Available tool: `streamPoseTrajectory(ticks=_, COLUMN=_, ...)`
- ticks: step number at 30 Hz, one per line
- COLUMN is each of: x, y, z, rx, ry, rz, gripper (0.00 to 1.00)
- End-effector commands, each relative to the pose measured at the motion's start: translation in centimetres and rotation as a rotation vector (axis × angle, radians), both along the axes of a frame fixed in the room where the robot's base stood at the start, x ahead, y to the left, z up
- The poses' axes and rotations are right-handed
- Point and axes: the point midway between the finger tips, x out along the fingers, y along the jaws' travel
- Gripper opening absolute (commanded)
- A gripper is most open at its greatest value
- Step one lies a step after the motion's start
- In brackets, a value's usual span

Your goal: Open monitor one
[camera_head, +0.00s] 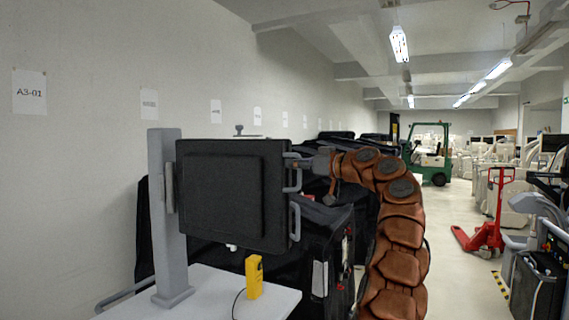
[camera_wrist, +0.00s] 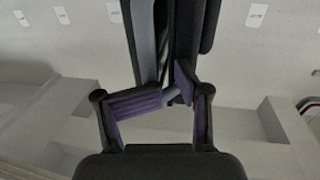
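The monitor (camera_head: 222,195) is a black, thick, squarish panel on a grey upright post (camera_head: 168,215). It stands over a light cart top (camera_head: 215,290). Two grey handles, an upper handle (camera_head: 297,174) and a lower handle (camera_head: 295,221), are on its right edge. My gripper (camera_head: 309,163) is at the upper handle, reaching in from the right. In the wrist view, my gripper's two purple-padded fingers (camera_wrist: 172,90) bend inward around a grey bar of the handle, beside the monitor's dark edge (camera_wrist: 184,40). The exact contact is partly hidden.
A yellow device (camera_head: 254,277) stands on the cart top below the monitor. Black covered carts (camera_head: 325,225) line the wall behind. A red pallet jack (camera_head: 488,235) and a green forklift (camera_head: 436,160) are farther right. The floor between is clear.

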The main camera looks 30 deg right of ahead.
Motion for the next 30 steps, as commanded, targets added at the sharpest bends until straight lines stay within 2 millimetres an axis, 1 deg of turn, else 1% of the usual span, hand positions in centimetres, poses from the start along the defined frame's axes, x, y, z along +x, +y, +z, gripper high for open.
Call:
streamPoseTrajectory(ticks=3, x=0.00, y=-0.01, z=-0.03, rx=0.001, ry=0.000, rz=0.000, gripper=0.40)
streamPoseTrajectory(ticks=12, x=0.08, y=-0.02, z=-0.15, rx=0.002, ry=0.002, rz=0.000, gripper=0.09)
streamPoseTrajectory(ticks=15, x=0.08, y=-0.07, z=-0.20, rx=0.002, ry=0.002, rz=0.000, gripper=0.00)
streamPoseTrajectory(ticks=27, x=0.15, y=0.00, z=-0.32, rx=0.003, ry=0.004, rz=0.002, gripper=0.00)
streamPoseTrajectory(ticks=28, x=0.15, y=0.00, z=-0.32, rx=0.003, ry=0.004, rz=0.002, gripper=0.23)
streamPoseTrajectory(ticks=30, x=0.14, y=-0.01, z=-0.33, rx=0.003, ry=0.004, rz=0.002, gripper=0.30)
